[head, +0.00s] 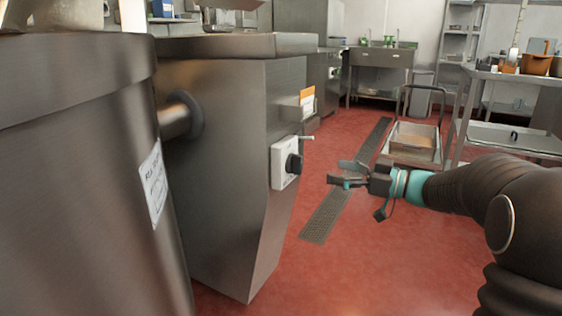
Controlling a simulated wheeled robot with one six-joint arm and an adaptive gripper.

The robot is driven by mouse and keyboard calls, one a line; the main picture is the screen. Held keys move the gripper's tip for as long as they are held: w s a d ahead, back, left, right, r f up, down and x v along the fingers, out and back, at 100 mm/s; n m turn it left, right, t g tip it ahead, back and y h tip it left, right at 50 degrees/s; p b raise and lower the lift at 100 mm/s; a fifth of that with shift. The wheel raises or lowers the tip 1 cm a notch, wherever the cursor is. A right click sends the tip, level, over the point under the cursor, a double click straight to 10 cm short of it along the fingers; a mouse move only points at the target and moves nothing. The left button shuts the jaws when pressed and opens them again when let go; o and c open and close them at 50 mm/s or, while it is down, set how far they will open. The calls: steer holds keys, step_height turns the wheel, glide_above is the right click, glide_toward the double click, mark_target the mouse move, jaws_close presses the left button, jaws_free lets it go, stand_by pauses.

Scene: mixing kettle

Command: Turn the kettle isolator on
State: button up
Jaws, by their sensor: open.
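The kettle isolator is a white box (284,163) with a black rotary knob (294,164), mounted on the side of the steel kettle pedestal (225,150). A small lever or pin sticks out at the box's top right. The knob's exact setting is too small to read. My gripper (338,174) is open and empty, to the right of the knob in the picture and pointing left toward it. A gap shows between the fingertips and the knob, so they are apart.
The steel kettle body (75,170) fills the left. An orange-and-white card holder (307,100) sits above the isolator. A trolley (412,142) and steel shelving (510,135) stand at the right back. Red floor with a drain grate (322,215) is clear.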

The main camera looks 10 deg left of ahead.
mark_target(301, 163)
steer(key=shift+x, duration=4.45)
steer(key=shift+a+f, duration=0.1)
jaws_close()
